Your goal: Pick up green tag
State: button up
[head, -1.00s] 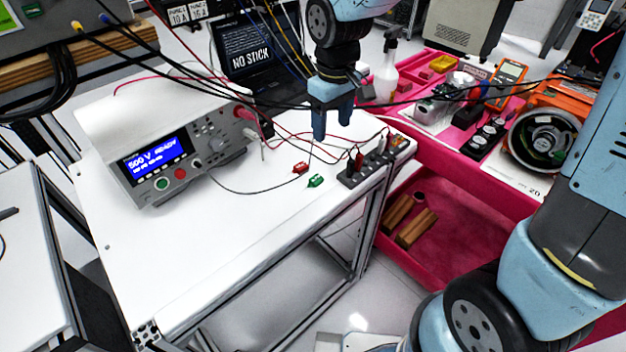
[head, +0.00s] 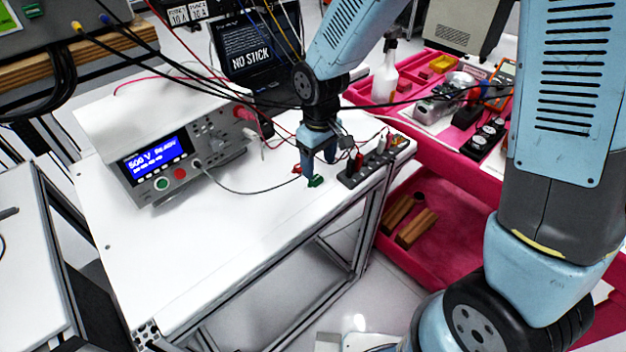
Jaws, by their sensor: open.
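The green tag (head: 316,181) lies on the white bench top (head: 235,225), left of the dark connector block. My gripper (head: 319,168) points down right at the tag, with its fingers open. One finger is close to the tag's left end and the other is behind it to the right. I cannot tell whether either finger touches the tag. A red tag (head: 297,169) lies just behind and to the left, partly hidden by my gripper.
A dark block with upright connectors (head: 362,170) stands close to the right. The tester with the blue screen (head: 158,158) stands at the left, its cables crossing the bench. Pink trays (head: 455,195) lie beyond the right edge. The front of the bench is clear.

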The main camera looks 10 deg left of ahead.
aim_at(316, 178)
jog(key=shift+a+f, duration=0.15)
jog(key=shift+f, duration=1.1)
jog(key=shift+a+f, duration=0.15)
jog(key=shift+f, duration=1.05)
jog(key=shift+c, duration=0.4)
jog(key=c, duration=1)
